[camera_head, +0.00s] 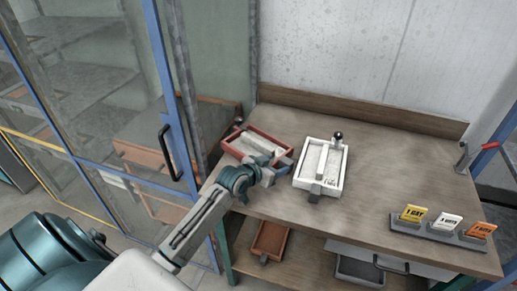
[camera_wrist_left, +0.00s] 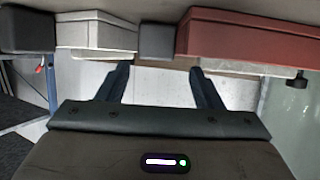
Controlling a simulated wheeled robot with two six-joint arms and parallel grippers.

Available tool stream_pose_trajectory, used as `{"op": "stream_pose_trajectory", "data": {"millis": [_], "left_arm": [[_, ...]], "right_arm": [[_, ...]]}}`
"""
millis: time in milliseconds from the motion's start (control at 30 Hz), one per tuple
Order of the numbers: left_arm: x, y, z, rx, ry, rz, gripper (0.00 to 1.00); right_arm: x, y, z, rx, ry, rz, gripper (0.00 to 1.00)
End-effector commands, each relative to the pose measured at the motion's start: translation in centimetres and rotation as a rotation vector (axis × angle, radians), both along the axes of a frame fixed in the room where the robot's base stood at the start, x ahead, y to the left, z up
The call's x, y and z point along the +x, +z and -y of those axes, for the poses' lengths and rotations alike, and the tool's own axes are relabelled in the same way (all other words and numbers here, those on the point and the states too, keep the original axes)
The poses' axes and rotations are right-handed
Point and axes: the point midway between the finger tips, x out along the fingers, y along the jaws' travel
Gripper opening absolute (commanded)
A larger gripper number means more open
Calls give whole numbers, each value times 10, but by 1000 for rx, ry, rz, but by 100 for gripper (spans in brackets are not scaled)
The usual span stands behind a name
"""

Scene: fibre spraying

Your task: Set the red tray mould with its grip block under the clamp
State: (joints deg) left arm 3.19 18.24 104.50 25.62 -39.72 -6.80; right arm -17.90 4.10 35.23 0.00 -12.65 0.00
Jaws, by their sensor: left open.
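The red tray mould (camera_head: 243,155) lies at the left of the wooden worktable, with pale material inside. Its dark grip block (camera_head: 286,162) is at its right end, beside my left gripper (camera_head: 268,172). In the left wrist view the red mould (camera_wrist_left: 255,38) is at upper right and its grip block (camera_wrist_left: 157,42) is ahead of the open fingers of my left gripper (camera_wrist_left: 160,75). The block looks centred in the gap, but I cannot tell if it is between the fingertips. A red-handled lever (camera_head: 490,146), possibly the clamp, is at the table's right edge. My right gripper is not in view.
A white tray mould (camera_head: 301,182) with a dark block lies just right of the red one. Cards (camera_head: 447,222) stand in a holder at front right. The worktable (camera_head: 390,165) is clear between them. A glass-fronted cabinet (camera_head: 172,140) stands at left; trays sit below.

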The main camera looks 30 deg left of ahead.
Motion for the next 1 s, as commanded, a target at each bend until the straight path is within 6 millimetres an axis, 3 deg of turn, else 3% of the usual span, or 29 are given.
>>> {"op": "stream_pose_trajectory", "data": {"millis": [133,300,633,833,900,1000], "left_arm": [[20,0,3,-4,1,-1,60],[38,-10,5,-2,1,0,60],[43,-14,6,0,0,1,60],[42,-14,6,0,0,1,21],[44,-10,6,5,0,10,13],[44,-10,6,4,0,10,13]], "right_arm": [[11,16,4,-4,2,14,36],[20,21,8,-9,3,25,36],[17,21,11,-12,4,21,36],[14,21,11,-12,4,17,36],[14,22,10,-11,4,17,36],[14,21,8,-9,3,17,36]]}}
